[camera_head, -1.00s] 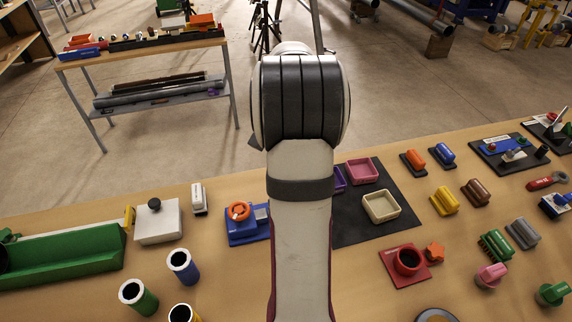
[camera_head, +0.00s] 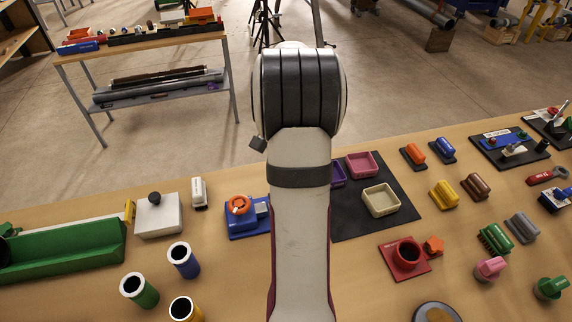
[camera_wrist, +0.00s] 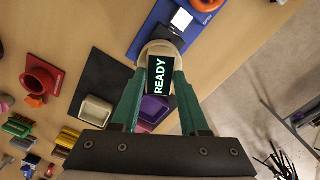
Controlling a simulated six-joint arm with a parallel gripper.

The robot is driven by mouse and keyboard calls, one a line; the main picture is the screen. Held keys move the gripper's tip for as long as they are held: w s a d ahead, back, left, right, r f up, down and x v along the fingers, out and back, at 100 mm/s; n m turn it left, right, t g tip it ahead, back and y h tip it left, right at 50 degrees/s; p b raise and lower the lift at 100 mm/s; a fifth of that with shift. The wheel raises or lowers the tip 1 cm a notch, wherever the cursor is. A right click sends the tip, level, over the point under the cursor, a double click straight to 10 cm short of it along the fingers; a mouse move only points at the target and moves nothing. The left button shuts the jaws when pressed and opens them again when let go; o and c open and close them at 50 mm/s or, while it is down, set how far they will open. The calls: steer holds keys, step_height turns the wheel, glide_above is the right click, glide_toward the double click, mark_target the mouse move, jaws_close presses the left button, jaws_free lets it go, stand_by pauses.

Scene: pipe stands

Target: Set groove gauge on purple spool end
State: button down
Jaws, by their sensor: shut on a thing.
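My gripper (camera_wrist: 159,66) shows in the wrist view with two green fingers. It is shut on a round cream gauge (camera_wrist: 158,47) with a black screen that reads READY. I take this to be the groove gauge. In the head view my arm hides the gripper and the gauge. A small purple patch (camera_head: 212,86) shows at the right end of the pipes on the side table's lower shelf. It is too small to tell whether it is the purple spool end. The gauge is apart from it.
The side table (camera_head: 145,50) stands across the floor at the left. On the bench, a black mat (camera_head: 398,190) holds purple, pink and cream trays. A blue fixture with an orange ring (camera_head: 240,215) is left of my arm. The floor between bench and side table is clear.

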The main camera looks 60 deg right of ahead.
steer(key=shift+f, duration=0.3)
steer(key=shift+c, duration=1.7)
jaws_free()
steer(key=shift+r, duration=2.5)
steer(key=shift+r, duration=0.1)
